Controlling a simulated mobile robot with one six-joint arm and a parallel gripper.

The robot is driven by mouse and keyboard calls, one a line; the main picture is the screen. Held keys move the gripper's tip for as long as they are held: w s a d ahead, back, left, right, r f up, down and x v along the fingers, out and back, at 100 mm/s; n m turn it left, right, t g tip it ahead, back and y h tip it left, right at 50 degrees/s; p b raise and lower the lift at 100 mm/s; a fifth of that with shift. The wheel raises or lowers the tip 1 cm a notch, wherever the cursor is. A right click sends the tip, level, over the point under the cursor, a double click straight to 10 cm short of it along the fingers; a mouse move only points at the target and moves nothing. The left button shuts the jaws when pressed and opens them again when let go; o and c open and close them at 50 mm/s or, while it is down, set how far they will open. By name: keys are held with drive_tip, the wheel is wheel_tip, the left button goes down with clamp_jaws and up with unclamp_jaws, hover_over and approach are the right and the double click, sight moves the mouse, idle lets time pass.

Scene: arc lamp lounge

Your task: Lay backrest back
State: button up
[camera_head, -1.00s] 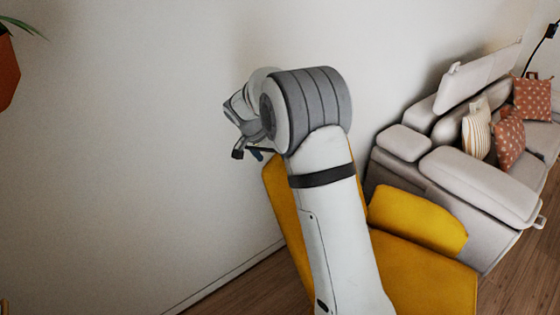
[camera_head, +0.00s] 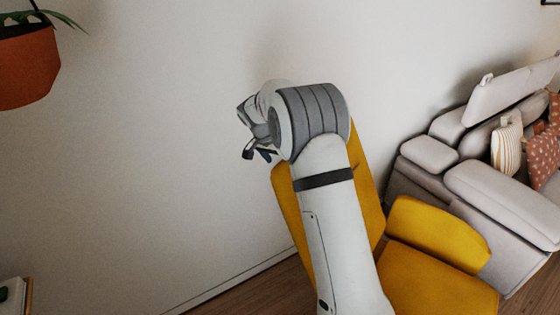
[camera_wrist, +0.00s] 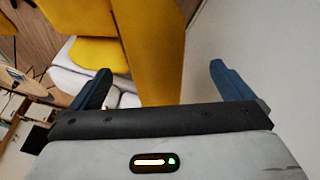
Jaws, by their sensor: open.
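A yellow chair stands against the wall. Its tall yellow backrest (camera_head: 367,180) rises behind my arm, which hides its middle. The yellow seat (camera_head: 435,283) and an armrest (camera_head: 437,232) show to the right of my arm. My gripper (camera_head: 257,154) is beside the backrest's upper left edge in the head view, its fingers pointing down. In the wrist view my gripper (camera_wrist: 160,80) is open, with the edge of the backrest (camera_wrist: 152,45) running between the two dark blue fingers. I cannot tell whether either finger touches it.
A grey sofa (camera_head: 500,205) with cushions stands close to the chair's right. A hanging orange planter (camera_head: 27,68) is at the upper left. A piece of furniture (camera_head: 12,293) shows at the lower left. The plain wall is close behind my gripper. A wooden table (camera_wrist: 22,82) shows in the wrist view.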

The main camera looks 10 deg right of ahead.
drive_tip(key=b+v, duration=0.1)
drive_tip(key=v, duration=0.5)
drive_tip(key=shift+a+r, duration=0.15)
drive_tip(key=shift+r, duration=0.15)
drive_tip(key=shift+s+a+r, duration=0.15)
drive_tip(key=shift+a+r, duration=0.05)
drive_tip(key=shift+r, duration=0.3)
drive_tip(key=shift+r, duration=0.1)
drive_tip(key=s+d+r+n+y, duration=0.1)
drive_tip(key=s+d+r+n, duration=0.15)
drive_tip(key=s, duration=0.65)
drive_tip(key=s+d+r+n+y, duration=0.2)
drive_tip(key=s+r, duration=0.1)
drive_tip(key=s, duration=0.7)
drive_tip(key=s+f+n+y, duration=0.1)
drive_tip(key=s+f+n, duration=0.1)
drive_tip(key=s, duration=0.7)
drive_tip(key=s+f+n+t, duration=0.1)
drive_tip(key=s+f+n, duration=0.1)
drive_tip(key=s, duration=0.8)
drive_tip(key=shift+f+y, duration=0.25)
drive_tip(key=shift+y, duration=0.15)
